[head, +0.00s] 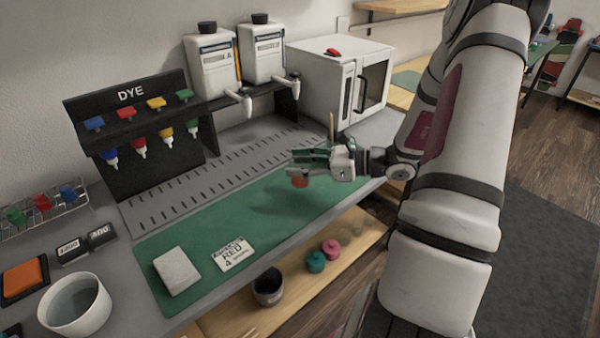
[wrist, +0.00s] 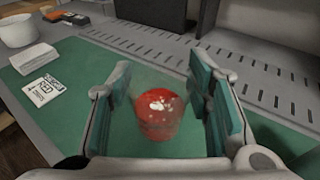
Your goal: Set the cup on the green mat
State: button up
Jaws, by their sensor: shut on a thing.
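A small clear cup with red contents and pale bits on top (wrist: 158,115) sits between the fingers of my gripper (wrist: 165,95). In the head view the cup shows as a reddish shape (head: 299,182) under the fingers, partly hidden by them. My gripper (head: 312,163) is shut on the cup over the right part of the green mat (head: 205,235). The cup looks upright. I cannot tell whether its base touches the mat. The mat also shows in the wrist view (wrist: 75,110).
A white block (head: 176,270) and a "RED 4" card (head: 233,254) lie on the mat's left part. A white bowl (head: 75,305) stands left of it. The dye rack (head: 130,110), two dispensers (head: 262,55) and a white oven (head: 325,80) stand behind. The mat's middle is clear.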

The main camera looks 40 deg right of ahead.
jog(key=shift+w+d+f, duration=0.2)
jog(key=shift+w+d, duration=0.25)
jog(key=shift+w, duration=0.1)
jog(key=shift+f+b, duration=0.45)
jog(key=shift+f, duration=1.1)
jog(key=shift+f, duration=0.1)
jog(key=o, duration=1.3)
jog(key=shift+f, duration=0.1)
